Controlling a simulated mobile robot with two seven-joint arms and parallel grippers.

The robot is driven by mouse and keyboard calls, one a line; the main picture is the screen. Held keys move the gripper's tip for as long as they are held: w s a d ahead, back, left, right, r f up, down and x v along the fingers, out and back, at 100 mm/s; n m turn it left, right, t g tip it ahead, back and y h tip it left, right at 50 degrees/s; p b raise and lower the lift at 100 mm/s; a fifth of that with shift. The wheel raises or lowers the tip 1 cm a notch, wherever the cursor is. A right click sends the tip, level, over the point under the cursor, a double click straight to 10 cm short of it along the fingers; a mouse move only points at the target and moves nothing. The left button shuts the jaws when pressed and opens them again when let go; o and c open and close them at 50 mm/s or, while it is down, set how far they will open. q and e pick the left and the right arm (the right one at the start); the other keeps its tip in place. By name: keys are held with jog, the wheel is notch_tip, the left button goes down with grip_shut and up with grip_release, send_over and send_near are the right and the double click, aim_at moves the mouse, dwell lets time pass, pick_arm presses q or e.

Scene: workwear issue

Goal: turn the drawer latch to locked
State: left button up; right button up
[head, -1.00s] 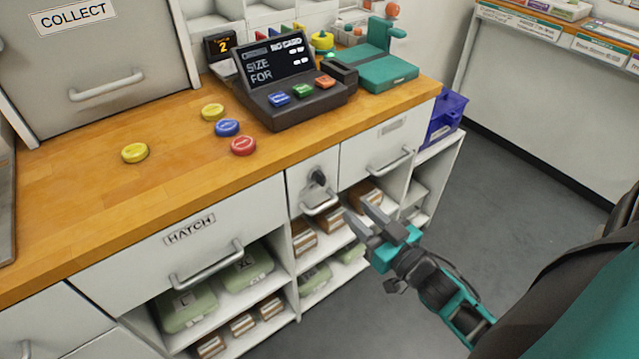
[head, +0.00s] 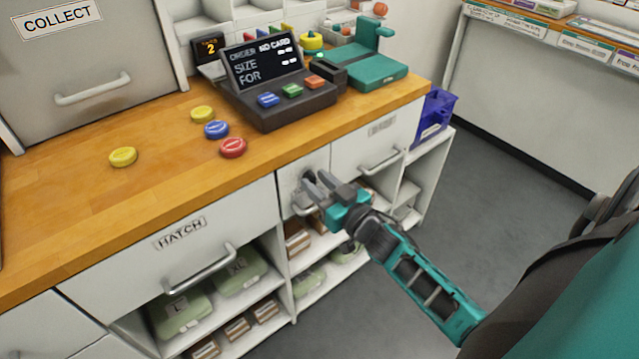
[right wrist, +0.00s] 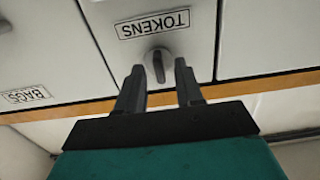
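The drawer latch (right wrist: 158,66) is a dark lever on a round grey plate. It sits on the front of the small white drawer (right wrist: 195,45) labelled TOKENS, which shows upside down in the right wrist view. In the head view the latch (head: 308,176) is partly hidden by my gripper. My right gripper (head: 317,181) is open in front of that drawer. In the right wrist view its two fingertips (right wrist: 159,72) stand on either side of the latch, with a gap on each side. I cannot tell how deep the lever lies between them. My left gripper is not in view.
The wooden counter (head: 60,215) above carries an order terminal (head: 280,112) and several coloured round buttons. The HATCH drawer (head: 130,258) is at the left. Open floor (head: 500,240) lies at the right.

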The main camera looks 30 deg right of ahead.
grip_shut()
dwell(0.5)
jog(key=n, duration=0.5)
jog(key=shift+a+n, duration=0.1)
jog(key=shift+n, duration=0.3)
jog(key=n, duration=0.4)
jog(key=shift+n, duration=0.3)
jog(key=n+b, duration=0.1)
jog(key=n, duration=0.4)
jog(key=shift+f, duration=0.15)
jog(key=shift+n+b, duration=0.3)
jog(key=shift+n, duration=0.9)
